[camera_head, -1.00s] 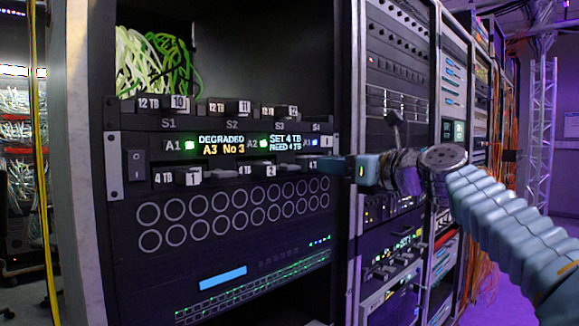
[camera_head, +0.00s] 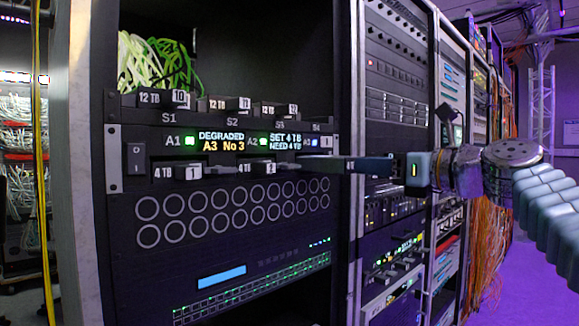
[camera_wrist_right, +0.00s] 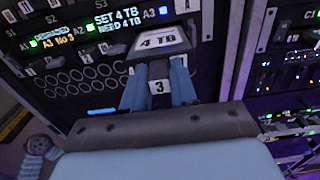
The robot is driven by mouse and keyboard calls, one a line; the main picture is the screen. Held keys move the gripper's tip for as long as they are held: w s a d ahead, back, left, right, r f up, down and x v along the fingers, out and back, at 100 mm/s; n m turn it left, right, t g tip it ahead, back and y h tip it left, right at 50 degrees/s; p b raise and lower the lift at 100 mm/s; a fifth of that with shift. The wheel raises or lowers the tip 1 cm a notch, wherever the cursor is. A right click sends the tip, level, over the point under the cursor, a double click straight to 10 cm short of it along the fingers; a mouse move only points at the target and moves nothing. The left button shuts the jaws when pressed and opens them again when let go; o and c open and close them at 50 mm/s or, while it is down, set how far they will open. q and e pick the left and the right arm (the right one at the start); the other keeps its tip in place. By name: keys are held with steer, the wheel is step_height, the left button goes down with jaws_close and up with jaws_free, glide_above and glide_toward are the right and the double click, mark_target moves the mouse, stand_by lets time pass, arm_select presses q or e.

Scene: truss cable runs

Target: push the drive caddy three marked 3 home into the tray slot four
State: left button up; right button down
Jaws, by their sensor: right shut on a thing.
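The drive caddy three (camera_head: 336,165) is a dark flat block beside the right end of the tray front (camera_head: 310,142). In the right wrist view its white 4 TB label (camera_wrist_right: 163,41) and the number 3 (camera_wrist_right: 159,87) show. My right gripper (camera_head: 368,166) is shut on the caddy, its two blue fingers (camera_wrist_right: 159,92) on either side of the number. The caddy sticks out from the rack; I cannot tell whether its far end is inside slot four, marked S4 (camera_head: 317,127). The slot mouth is hidden. My left gripper is not in view.
Caddies 1 (camera_head: 190,172) and 2 (camera_head: 268,168) sit in the tray's lower row. Caddies 10 (camera_head: 178,97), 11 (camera_head: 243,103) and 12 stand above. A rack post (camera_head: 353,240) stands close right of the tray.

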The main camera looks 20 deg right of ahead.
steer(key=shift+s, duration=0.15)
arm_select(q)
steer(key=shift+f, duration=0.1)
arm_select(e)
steer(key=shift+v, duration=1.85)
